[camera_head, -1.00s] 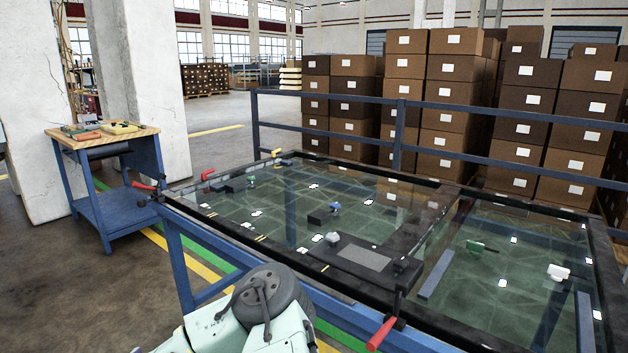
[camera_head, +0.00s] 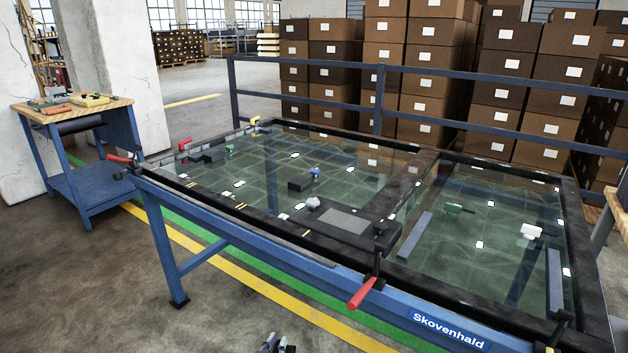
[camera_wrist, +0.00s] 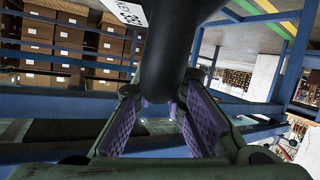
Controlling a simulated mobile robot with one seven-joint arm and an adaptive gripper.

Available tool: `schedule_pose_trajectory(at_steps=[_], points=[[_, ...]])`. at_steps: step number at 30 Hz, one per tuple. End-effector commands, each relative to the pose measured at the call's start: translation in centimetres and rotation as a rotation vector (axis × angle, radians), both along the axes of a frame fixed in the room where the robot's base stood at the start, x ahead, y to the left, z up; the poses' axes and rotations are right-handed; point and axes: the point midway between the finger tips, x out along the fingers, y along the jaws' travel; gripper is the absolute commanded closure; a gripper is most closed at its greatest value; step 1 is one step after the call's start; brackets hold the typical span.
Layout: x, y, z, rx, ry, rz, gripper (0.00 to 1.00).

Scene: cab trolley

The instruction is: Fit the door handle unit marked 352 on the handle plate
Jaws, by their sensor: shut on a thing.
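In the wrist view my gripper (camera_wrist: 160,118) has purple-padded fingers shut on a dark, rounded unit (camera_wrist: 168,60). A white label (camera_wrist: 128,12) with printed characters shows at its upper left; part of it is cut off and I cannot read it surely. In the head view only a small tip of my gripper (camera_head: 275,344) shows at the bottom edge, in front of the trolley; the held unit cannot be made out there. A black plate with a grey panel (camera_head: 344,219), possibly the handle plate, lies across the near part of the glass, apart from my gripper.
The blue trolley (camera_head: 230,229) carries glass in a black frame. Red-handled clamps (camera_head: 362,293) stick out at its edge. Small blue (camera_head: 314,171), green (camera_head: 455,208) and white (camera_head: 531,231) fittings sit on the glass. A workbench (camera_head: 72,107) stands left; floor in front is clear.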

Motion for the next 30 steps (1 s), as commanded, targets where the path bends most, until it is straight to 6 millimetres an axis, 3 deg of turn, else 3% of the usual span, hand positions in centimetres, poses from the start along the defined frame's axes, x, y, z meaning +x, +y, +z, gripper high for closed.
schedule_pose_trajectory(at_steps=[1, 6, 12, 24, 30], points=[[-0.2, -1.7, -0.7, 0.007, 0.003, -0.026, 1.0], [-0.8, -5.8, -1.7, 0.007, 0.002, -0.072, 1.0], [-1.3, -8.5, -1.8, 0.004, -0.001, -0.111, 1.0], [-1.4, -9.3, -1.8, 0.002, -0.002, -0.125, 1.0], [-2.5, -9.2, -6.1, -0.006, 0.001, -0.122, 1.0]])
